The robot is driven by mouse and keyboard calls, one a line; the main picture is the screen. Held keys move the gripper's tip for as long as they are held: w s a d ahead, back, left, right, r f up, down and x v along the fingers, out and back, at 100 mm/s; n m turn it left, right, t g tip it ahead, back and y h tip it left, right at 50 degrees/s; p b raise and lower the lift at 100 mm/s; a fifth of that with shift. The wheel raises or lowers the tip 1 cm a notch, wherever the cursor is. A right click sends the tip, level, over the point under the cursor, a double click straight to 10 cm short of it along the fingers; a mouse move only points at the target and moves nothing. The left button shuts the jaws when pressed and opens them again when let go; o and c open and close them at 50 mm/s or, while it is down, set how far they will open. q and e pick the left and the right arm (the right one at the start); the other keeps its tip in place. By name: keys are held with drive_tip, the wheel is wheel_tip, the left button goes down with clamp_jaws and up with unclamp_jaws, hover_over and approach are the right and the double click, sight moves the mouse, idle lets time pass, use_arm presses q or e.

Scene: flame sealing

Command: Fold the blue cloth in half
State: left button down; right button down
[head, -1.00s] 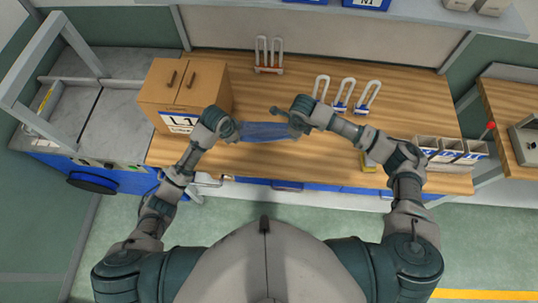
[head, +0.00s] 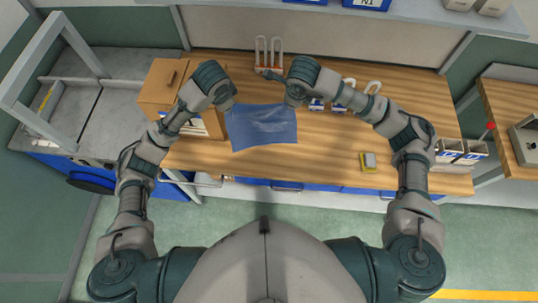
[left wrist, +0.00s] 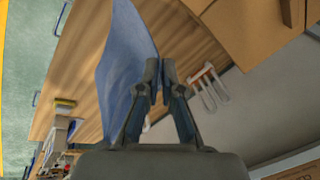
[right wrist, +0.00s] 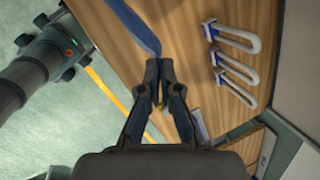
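The blue cloth (head: 262,127) shows as a broad, creased sheet between my two grippers in the head view. My left gripper (head: 231,105) is at its far left corner and my right gripper (head: 294,102) at its far right corner. In the left wrist view the cloth (left wrist: 124,60) runs into the nearly closed fingertips (left wrist: 160,68). In the right wrist view a narrow strip of cloth (right wrist: 134,26) ends at the closed fingertips (right wrist: 159,68). Both grippers look shut on the cloth. How high it hangs above the table is hard to tell.
White U-shaped pieces (right wrist: 235,75) stand at the back. A yellow and grey block (head: 369,162) lies near the front edge.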

idle(0.8)
use_arm(q)
unclamp_jaws()
idle(0.7)
drive_tip(key=shift+g, duration=0.9)
drive_tip(key=shift+s+r, duration=0.15)
drive_tip(key=shift+r, duration=0.8)
drive_tip(key=shift+s+r, duration=0.2)
drive_tip(key=shift+r, duration=0.8)
drive_tip(key=shift+s+r, duration=0.15)
drive_tip(key=shift+r, duration=0.8)
wheel_tip(320, 180, up, 12)
drive_tip(key=s, duration=0.1)
drive_tip(key=shift+s+f, duration=0.15)
drive_tip(key=shift+s, duration=0.15)
